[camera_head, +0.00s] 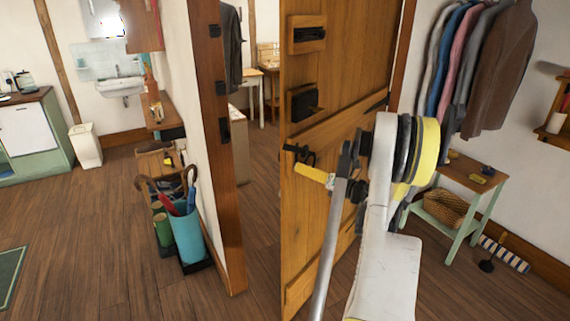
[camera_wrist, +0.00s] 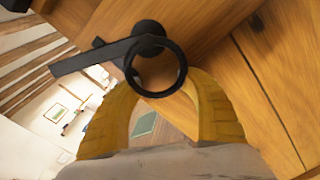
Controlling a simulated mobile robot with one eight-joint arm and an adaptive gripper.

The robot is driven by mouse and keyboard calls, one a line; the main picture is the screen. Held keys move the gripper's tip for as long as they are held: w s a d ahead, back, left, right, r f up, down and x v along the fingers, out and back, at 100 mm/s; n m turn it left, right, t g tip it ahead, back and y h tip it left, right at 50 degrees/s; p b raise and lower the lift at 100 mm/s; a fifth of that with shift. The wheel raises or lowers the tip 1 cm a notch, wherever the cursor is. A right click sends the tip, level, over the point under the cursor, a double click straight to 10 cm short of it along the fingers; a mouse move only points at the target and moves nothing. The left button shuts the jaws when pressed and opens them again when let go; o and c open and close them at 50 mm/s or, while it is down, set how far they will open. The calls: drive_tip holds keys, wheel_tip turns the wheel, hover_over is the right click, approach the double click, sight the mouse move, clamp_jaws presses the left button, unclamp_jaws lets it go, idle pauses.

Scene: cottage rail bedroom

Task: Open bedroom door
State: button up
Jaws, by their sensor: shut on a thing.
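The wooden plank door (camera_head: 335,95) stands ajar in the middle of the head view. A gap separates its free edge from the brown door post (camera_head: 222,150) on the left. A black ring handle with a flat bar (camera_wrist: 155,68) is on the door; it looks small and dark in the head view (camera_head: 300,153). My gripper (camera_head: 312,172) has yellow fingers and is at the handle. In the wrist view my gripper (camera_wrist: 163,85) is shut on the ring, with a finger on each side. The exact contact at the fingertips is partly hidden by the ring.
Left of the post stand a teal umbrella bin (camera_head: 185,235) and a white sink (camera_head: 120,86). On the right, clothes (camera_head: 470,70) hang above a small green-legged table (camera_head: 465,180) with a basket. Wooden floor (camera_head: 110,235) is clear at left. Another room shows through the gap.

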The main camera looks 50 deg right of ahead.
drive_tip(key=s, duration=0.4)
drive_tip(key=s+d, duration=0.1)
drive_tip(key=s, duration=0.1)
drive_tip(key=shift+s+r, duration=0.2)
clamp_jaws()
drive_tip(key=shift+w+a+f, duration=0.15)
drive_tip(key=shift+w+a, duration=0.05)
drive_tip(key=shift+w, duration=0.1)
drive_tip(key=o, duration=1.4)
unclamp_jaws()
drive_tip(key=shift+s+a, duration=0.1)
drive_tip(key=shift+a, duration=0.15)
drive_tip(key=shift+s, duration=0.1)
drive_tip(key=s, duration=1.2)
